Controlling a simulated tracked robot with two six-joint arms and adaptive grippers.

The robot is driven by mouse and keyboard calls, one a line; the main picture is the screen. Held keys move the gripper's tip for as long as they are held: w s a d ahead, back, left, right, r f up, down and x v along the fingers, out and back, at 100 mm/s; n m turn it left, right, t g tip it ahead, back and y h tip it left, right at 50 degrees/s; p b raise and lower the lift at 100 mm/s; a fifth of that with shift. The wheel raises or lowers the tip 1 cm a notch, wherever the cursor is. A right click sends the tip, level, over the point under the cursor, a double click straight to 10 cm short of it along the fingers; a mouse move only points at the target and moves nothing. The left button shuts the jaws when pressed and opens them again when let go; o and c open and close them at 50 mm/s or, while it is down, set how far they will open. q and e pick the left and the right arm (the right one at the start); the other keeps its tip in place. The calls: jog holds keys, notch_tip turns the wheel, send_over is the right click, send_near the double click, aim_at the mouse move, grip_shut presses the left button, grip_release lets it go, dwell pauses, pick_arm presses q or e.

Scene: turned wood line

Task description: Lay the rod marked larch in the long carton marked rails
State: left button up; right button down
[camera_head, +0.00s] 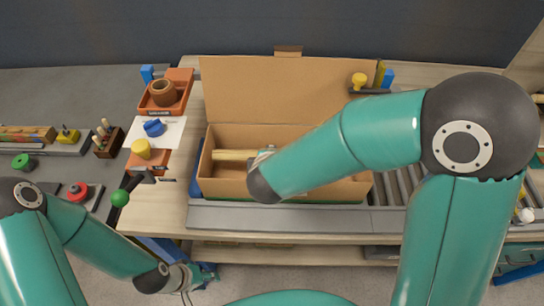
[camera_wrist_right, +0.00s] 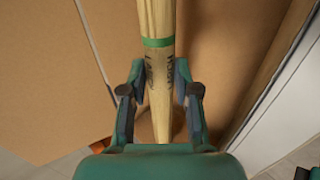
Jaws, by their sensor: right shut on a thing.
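The long open carton (camera_head: 250,135) stands in the middle of the bench in the head view, its lid raised behind. A pale wooden rod (camera_head: 232,155) lies across the carton's opening at its left part; my right arm hides the rest. In the right wrist view the rod (camera_wrist_right: 157,75) has a green band and dark lettering too blurred to read surely. My right gripper (camera_wrist_right: 160,95) is shut on the rod beside the band. My left gripper (camera_head: 207,275) is low in front of the bench, apart from the carton; its fingers are too small to judge.
A grey roller conveyor (camera_head: 400,185) runs right of the carton. Left are an orange tray (camera_head: 180,92) with a brown cup, a white sheet with a blue piece (camera_head: 154,128), and a yellow cylinder (camera_head: 141,148). A green ball-topped lever (camera_head: 120,198) stands near my left arm.

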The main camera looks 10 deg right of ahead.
jog(key=shift+f+b, duration=0.6)
jog(key=shift+b, duration=0.35)
